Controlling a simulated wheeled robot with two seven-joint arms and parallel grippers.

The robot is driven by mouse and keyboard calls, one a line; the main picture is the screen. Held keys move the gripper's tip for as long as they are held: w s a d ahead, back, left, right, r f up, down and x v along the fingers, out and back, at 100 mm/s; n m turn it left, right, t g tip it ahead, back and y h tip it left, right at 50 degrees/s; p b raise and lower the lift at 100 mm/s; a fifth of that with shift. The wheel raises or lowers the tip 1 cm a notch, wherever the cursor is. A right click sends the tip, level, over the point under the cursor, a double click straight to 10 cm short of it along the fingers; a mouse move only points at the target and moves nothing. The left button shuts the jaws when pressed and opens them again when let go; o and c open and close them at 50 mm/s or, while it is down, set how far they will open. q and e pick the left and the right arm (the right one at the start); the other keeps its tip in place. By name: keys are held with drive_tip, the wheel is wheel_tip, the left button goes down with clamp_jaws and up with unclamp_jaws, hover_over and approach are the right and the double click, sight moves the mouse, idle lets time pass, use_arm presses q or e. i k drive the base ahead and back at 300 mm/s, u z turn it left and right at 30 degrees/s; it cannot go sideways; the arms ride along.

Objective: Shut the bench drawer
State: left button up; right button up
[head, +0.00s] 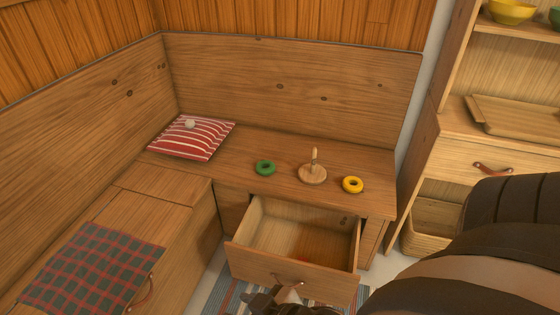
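The bench drawer (255,262) stands pulled out from the wooden corner bench (225,160), below the seat in the middle of the head view. Its inside looks empty. A brown leather pull (287,280) is fixed to its front. The dark tip of my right gripper (270,301) is at the bottom edge, just in front of the drawer front and close to the pull. Whether it touches the pull, and how its fingers stand, I cannot tell. My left gripper is not in view.
On the seat are a red striped cushion (192,141), a green ring (265,168), a wooden peg stand (313,175) and a yellow ring (352,185). A plaid cloth (92,268) lies on the left bench. A shelf unit (460,160) with a basket (428,242) stands at right.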

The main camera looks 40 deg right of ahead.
sight(267, 244)
drive_tip(key=i, duration=0.55)
drive_tip(key=z, duration=0.5)
drive_tip(key=k, duration=1.05)
drive_tip(key=z, duration=0.8)
drive_tip(key=i, duration=0.35)
drive_tip(key=z, duration=0.15)
